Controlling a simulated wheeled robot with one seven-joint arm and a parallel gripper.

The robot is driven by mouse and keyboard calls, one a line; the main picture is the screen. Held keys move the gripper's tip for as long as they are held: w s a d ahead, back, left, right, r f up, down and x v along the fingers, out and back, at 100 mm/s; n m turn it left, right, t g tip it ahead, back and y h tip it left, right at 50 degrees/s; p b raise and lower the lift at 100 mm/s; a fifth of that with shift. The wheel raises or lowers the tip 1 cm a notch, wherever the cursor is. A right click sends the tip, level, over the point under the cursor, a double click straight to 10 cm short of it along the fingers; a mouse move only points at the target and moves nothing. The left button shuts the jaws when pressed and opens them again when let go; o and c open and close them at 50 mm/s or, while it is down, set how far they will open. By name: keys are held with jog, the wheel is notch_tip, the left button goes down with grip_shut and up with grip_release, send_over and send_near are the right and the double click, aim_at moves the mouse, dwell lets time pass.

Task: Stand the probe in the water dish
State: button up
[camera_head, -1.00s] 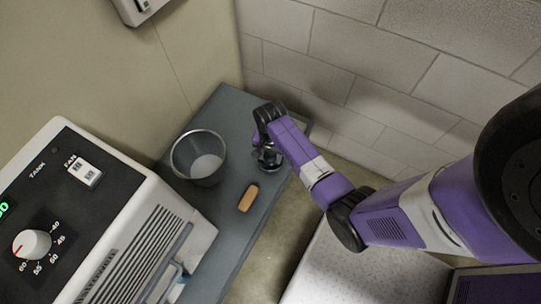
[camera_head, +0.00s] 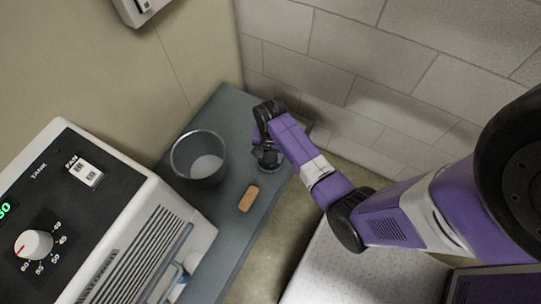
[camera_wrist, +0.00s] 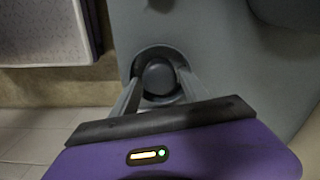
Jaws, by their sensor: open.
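My gripper (camera_wrist: 158,88) is open, with one finger on each side of a dark, round-topped piece (camera_wrist: 159,77), which looks like the probe. This piece sits inside a dark round rim (camera_wrist: 147,53), which looks like the water dish, on the grey bench top. Seen from above, the probe appears upright, but its lower part is hidden. I cannot tell whether the fingers touch it. In the head view my gripper (camera_head: 267,154) is low over the bench's far right part, and the dish is mostly hidden by it.
A grey bucket (camera_head: 183,172) stands on the bench (camera_head: 226,226) left of my gripper. A tan block (camera_head: 248,199) lies in front of it. A large white machine (camera_head: 195,236) with a dial fills the left. Block walls rise behind; a pale speckled surface (camera_head: 345,275) is at lower right.

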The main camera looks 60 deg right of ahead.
aim_at(271, 157)
notch_tip(271, 157, up, 11)
jog(key=p, duration=0.2)
jog(key=s+a+n+t+h, duration=0.2)
jog(key=s+a+n+t, duration=0.55)
jog(key=a, duration=0.45)
jog(key=s+a+r+n+t, duration=0.2)
jog(key=s+r, duration=0.1)
jog(key=r, duration=0.5)
jog(key=s+a+r+n+t+y, duration=0.1)
jog(key=s+a+r+n+t, duration=0.1)
jog(key=r, duration=0.6)
jog(key=s+a+r+n+t+y, duration=0.1)
jog(key=s+a+r+n+t, duration=0.1)
jog(key=s+r, duration=0.4)
notch_tip(271, 157, up, 3)
jog(key=shift+a+n+t, duration=0.4)
jog(key=shift+n+t, duration=0.35)
jog(key=shift+n, duration=0.2)
notch_tip(271, 157, up, 3)
jog(key=p, duration=0.3)
jog(key=shift+f, duration=0.15)
